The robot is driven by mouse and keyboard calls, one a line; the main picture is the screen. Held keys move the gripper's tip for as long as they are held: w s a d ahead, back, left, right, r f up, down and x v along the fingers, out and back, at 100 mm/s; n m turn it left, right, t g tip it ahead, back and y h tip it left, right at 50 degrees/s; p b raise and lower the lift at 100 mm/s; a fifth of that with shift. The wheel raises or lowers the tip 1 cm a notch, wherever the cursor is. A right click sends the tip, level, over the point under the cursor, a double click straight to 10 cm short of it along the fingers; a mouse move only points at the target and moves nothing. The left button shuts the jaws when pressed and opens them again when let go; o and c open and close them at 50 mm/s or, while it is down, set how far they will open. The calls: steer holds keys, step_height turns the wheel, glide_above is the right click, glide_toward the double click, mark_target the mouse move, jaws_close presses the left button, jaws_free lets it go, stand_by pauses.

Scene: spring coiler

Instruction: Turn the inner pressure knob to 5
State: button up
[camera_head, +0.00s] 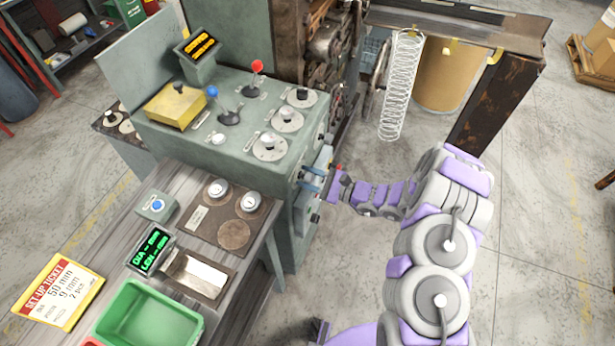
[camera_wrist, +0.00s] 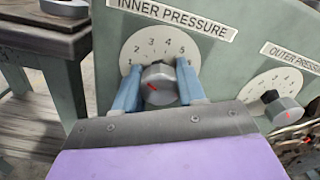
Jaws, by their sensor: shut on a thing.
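The inner pressure knob (camera_wrist: 158,86) is a grey cylinder with a red mark, in the centre of a white numbered dial (camera_wrist: 158,50) under the "INNER PRESSURE" label (camera_wrist: 172,15). The red mark slants toward the upper left, on the low-number side, not toward the 5 at the upper right. My gripper (camera_wrist: 160,86) has its two blue fingers on either side of the knob, shut on it. In the head view my gripper (camera_head: 318,181) is at the side of the green machine; the knob there is not clearly visible.
The outer pressure dial (camera_wrist: 268,86) and its knob (camera_wrist: 285,108) are to the right on the same panel. The green machine (camera_head: 270,185) carries levers and dials on top. A workbench with a green bin (camera_head: 150,315) stands at left. A spring (camera_head: 403,85) hangs behind my arm.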

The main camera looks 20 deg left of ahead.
steer(key=shift+m, duration=0.3)
steer(key=m, duration=0.3)
steer(key=shift+d+m+p, duration=0.15)
steer(key=shift+m+p, duration=0.2)
steer(key=shift+m, duration=0.05)
steer(key=m, duration=0.4)
steer(key=shift+w+m, duration=0.1)
steer(key=shift+m, duration=0.2)
steer(key=m, duration=0.4)
steer(key=shift+w+d, duration=0.1)
steer(key=m, duration=0.4)
steer(key=shift+p, duration=0.3)
steer(key=shift+w+m, duration=0.1)
steer(key=shift+m, duration=0.4)
